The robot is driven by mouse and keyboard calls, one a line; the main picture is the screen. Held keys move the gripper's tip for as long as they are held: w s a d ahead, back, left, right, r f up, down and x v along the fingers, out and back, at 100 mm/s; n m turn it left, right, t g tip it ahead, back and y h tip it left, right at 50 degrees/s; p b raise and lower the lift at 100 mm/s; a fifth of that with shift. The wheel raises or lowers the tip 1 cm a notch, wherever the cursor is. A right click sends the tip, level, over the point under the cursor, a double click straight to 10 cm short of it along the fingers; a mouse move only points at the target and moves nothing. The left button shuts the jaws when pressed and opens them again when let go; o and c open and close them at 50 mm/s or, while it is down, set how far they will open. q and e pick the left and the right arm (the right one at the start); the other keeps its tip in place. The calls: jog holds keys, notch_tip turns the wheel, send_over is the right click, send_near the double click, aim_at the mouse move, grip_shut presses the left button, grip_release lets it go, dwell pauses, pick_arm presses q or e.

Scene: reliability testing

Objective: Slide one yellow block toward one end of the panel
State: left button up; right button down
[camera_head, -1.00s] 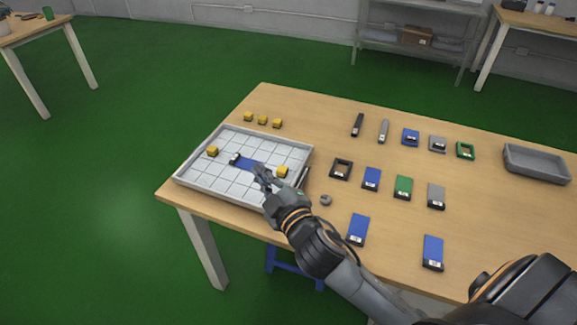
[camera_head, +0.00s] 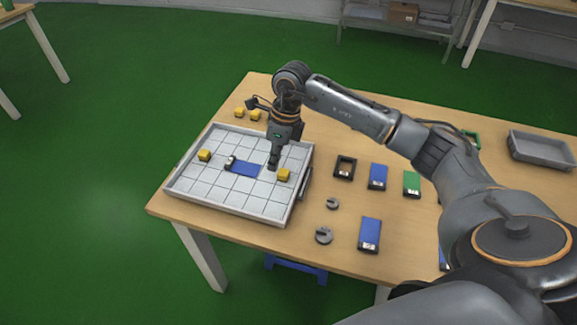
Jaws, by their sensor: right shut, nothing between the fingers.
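A blue panel (camera_head: 243,169) with a dark and white piece at its left end lies flat on the white gridded tray (camera_head: 208,204). One yellow block (camera_head: 204,155) sits on the tray to the left of the panel, apart from it. Another yellow block (camera_head: 283,175) sits on the tray to the right of the panel's right end, with a gap between. My right gripper (camera_head: 273,166) points down over the tray between the panel's right end and the right yellow block. It is shut and empty; I cannot tell whether it touches the block. My left gripper is out of view.
Two more yellow blocks (camera_head: 247,114) show on the table behind the tray. Right of the tray are a black frame (camera_head: 345,167), blue and green plates (camera_head: 377,177), round grey pieces (camera_head: 324,236) and a grey bin (camera_head: 541,150). My right arm covers the table's back middle.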

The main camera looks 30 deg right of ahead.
jog(key=r+h, duration=0.1)
jog(key=h, duration=0.1)
send_over(294, 180)
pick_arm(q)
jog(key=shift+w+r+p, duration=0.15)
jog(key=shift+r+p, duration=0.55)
pick_arm(e)
jog(key=shift+m+g, duration=0.3)
notch_tip(294, 180, down, 10)
jog(key=shift+r, duration=0.2)
